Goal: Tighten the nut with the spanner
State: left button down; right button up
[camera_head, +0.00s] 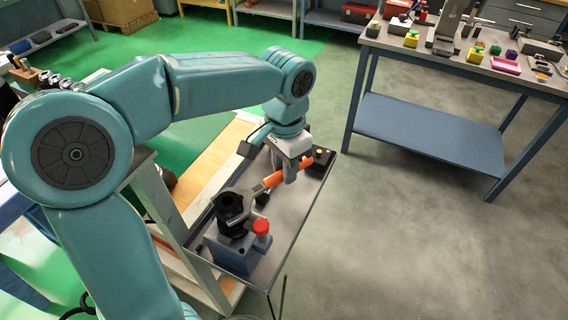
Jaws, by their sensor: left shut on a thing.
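My left gripper (290,172) is shut on the orange handle of the spanner (272,181) above the cart's grey tray top. The spanner's grey head reaches left and down to a dark round nut or fitting (231,204). The head appears to lie at or around this fitting; the exact fit is too small to tell. The fitting stands on a blue-grey block (232,252) near the front of the cart (286,247). A red knob (261,227) stands beside it. My right gripper is not in view.
A small black piece (262,199) lies near the spanner. A blue workbench (430,130) with several coloured parts stands at the upper right. The floor between is clear.

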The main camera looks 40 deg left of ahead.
pick_arm(q)
jog(key=shift+s+d+m, duration=0.15)
jog(key=shift+d+m, duration=0.35)
jog(key=shift+d, duration=0.05)
jog(key=shift+d, duration=0.15)
jog(key=shift+s+d+m, duration=0.25)
jog(key=shift+d+m, duration=0.2)
jog(key=shift+m, duration=0.15)
jog(key=shift+d, duration=0.2)
jog(key=shift+s+d+m, duration=0.3)
jog(key=shift+d+m, duration=0.15)
jog(key=shift+m, duration=0.15)
dwell(0.3)
jog(key=shift+s+d+m, duration=0.4)
jog(key=shift+d+m, duration=0.15)
jog(key=shift+m, duration=0.05)
jog(key=shift+d, duration=0.1)
